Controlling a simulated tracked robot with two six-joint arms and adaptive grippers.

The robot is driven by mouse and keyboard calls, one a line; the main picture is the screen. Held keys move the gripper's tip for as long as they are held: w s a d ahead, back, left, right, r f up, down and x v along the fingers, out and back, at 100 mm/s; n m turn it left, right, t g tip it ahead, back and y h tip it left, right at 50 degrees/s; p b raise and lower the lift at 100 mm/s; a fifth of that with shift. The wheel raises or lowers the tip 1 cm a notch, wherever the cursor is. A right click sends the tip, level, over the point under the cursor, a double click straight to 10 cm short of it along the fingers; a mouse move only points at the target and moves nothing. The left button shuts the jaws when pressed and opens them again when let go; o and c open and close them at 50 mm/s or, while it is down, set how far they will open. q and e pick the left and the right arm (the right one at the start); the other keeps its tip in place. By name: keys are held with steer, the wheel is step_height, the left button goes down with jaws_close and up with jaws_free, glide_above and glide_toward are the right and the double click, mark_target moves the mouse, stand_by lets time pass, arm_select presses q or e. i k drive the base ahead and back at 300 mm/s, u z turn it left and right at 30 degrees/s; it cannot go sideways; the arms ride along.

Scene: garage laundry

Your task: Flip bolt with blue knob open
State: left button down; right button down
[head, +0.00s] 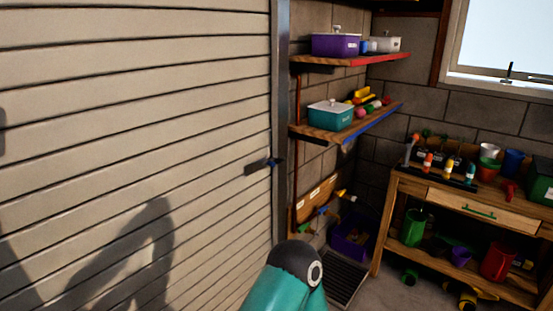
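The bolt with the blue knob (273,162) is small and dark, and sits at the right edge of the pale slatted door (140,120), against the grey metal frame post (281,120). It is too small to tell its exact position. A teal and black part of my arm shows at the bottom centre, below the bolt and apart from it in the picture. Neither of my grippers shows in the head view.
Two wall shelves hold a purple box (335,45) and a teal box (330,116). A wooden workbench (460,200) with cups and tools stands at the right. A purple crate (352,238) and a dark grate (346,277) are on the floor. An arm-shaped shadow falls on the door.

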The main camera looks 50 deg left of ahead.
mark_target(268, 161)
steer(key=u, duration=0.35)
steer(key=i, duration=1.35)
steer(key=u, duration=0.65)
steer(key=i, duration=0.3)
steer(key=u, duration=0.05)
steer(key=k, duration=0.9)
steer(key=u, duration=0.15)
steer(key=i, duration=0.95)
steer(key=z, duration=0.05)
